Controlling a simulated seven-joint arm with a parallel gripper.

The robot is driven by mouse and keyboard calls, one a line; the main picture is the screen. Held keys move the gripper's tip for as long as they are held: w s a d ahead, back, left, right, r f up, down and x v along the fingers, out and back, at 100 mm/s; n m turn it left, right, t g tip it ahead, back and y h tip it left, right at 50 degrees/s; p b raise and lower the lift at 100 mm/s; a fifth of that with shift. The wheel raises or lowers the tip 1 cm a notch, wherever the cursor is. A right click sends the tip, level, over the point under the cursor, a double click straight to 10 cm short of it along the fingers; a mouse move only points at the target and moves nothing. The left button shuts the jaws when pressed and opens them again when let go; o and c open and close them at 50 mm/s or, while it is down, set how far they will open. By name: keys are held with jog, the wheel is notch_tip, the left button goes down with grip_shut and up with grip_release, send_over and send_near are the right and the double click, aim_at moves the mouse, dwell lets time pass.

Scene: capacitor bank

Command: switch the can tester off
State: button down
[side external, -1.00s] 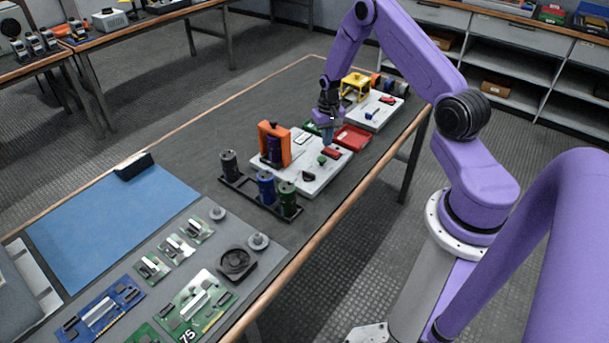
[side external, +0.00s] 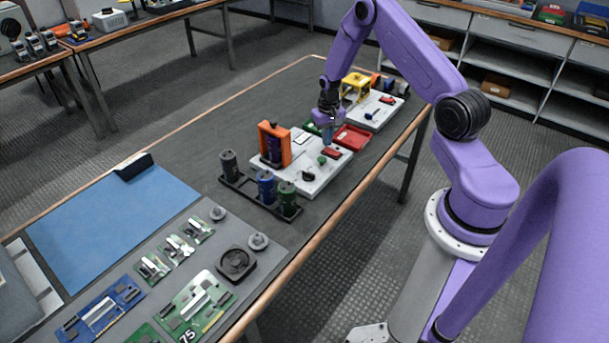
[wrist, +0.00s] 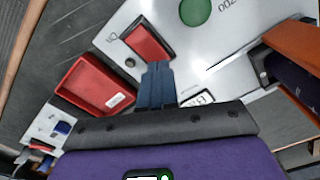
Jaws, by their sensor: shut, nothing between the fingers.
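The tester is a white panel (side external: 318,179) with an orange frame (side external: 285,146) holding a dark can. On it are a red rocker switch (side external: 331,152), a green button (side external: 322,160) and a black knob (side external: 308,175). In the wrist view the red switch (wrist: 148,42) lies just beyond my fingertips, and the green button (wrist: 195,12) is farther off. My gripper (side external: 327,143) is shut and empty, pointing down close beside the red switch. Its blue fingers (wrist: 157,75) show together in the wrist view. I cannot tell whether they touch the panel or switch.
A red tray (side external: 352,137) stands beside the panel. Beyond it is a second white panel (side external: 376,113) with a yellow frame (side external: 355,86). A black rack (side external: 237,183) with several cans stands in front of the tester. A blue mat (side external: 110,215) and circuit boards lie nearer the camera.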

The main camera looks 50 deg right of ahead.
aim_at(326, 149)
jog(key=shift+f, duration=0.85)
dwell(0.9)
jog(key=shift+r, duration=3.5)
jog(key=shift+a, duration=0.1)
